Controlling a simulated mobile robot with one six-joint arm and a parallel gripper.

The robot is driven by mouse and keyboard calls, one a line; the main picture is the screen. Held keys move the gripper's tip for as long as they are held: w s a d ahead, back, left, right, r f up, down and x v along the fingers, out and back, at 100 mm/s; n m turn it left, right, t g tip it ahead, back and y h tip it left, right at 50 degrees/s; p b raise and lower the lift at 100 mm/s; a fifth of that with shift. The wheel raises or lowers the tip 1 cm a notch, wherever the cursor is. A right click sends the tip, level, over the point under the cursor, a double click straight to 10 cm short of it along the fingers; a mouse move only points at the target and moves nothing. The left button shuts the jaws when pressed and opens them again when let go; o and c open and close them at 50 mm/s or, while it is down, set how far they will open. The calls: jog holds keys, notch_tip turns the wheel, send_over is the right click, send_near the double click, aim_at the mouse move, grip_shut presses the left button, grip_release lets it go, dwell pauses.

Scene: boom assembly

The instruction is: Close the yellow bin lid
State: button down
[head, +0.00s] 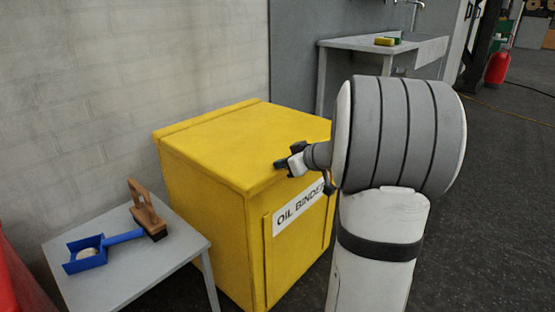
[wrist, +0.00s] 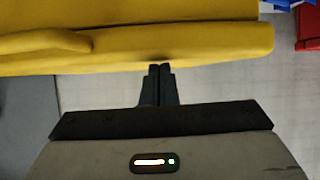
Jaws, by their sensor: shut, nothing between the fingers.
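The yellow bin, labelled "OIL BINDER" (head: 252,230), stands against the wall in the head view. Its yellow lid (head: 225,140) looks flat on the box in the head view. My gripper (head: 281,164) is at the lid's front edge, right of its near corner, and its fingers are shut and empty. In the wrist view the yellow lid (wrist: 180,45) spans the top of the picture. The shut fingertips of my gripper (wrist: 160,68) meet its edge there; whether they touch I cannot tell. My arm hides the bin's right side.
A small grey table (head: 170,265) left of the bin holds a blue dustpan (head: 88,252) and a wooden-handled brush (head: 146,212). A grey bench (head: 350,42) with a sponge (head: 385,41) stands behind. A red extinguisher (head: 497,67) is far right. The dark floor at right is mostly clear.

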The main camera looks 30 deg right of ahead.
aim_at(281, 176)
jog(key=f, duration=0.2)
jog(key=s+f, duration=0.1)
jog(key=shift+d+f+g, duration=0.2)
jog(key=shift+d+g, duration=0.1)
jog(key=shift+d, duration=0.1)
notch_tip(281, 176, up, 6)
jog(key=r, duration=0.1)
jog(key=s+d+f+p, duration=0.2)
jog(key=s+d+f, duration=0.1)
jog(key=s, duration=0.5)
jog(key=s+a+r+m+g+p, duration=0.1)
jog(key=s+a+r+g+p, duration=0.25)
jog(key=a+r+p, duration=0.55)
jog(key=s+a+r+m+g+p, duration=0.1)
jog(key=s+a+r+g+p, duration=0.25)
jog(key=a+r+p, duration=0.65)
jog(key=s+a+r+m+h+p, duration=0.1)
jog(key=s+r+p, duration=0.4)
jog(key=p, duration=0.5)
jog(key=s+a+r+m+g+h+p, duration=0.1)
jog(key=s+r+m+h+p, duration=0.1)
jog(key=s+r+p, duration=0.3)
notch_tip(281, 176, up, 5)
jog(key=h+p, duration=0.1)
jog(key=p, duration=0.4)
jog(key=shift+s+a+h, duration=0.15)
jog(key=shift+a+h, duration=0.1)
jog(key=shift+h, duration=0.15)
jog(key=shift+f, duration=0.1)
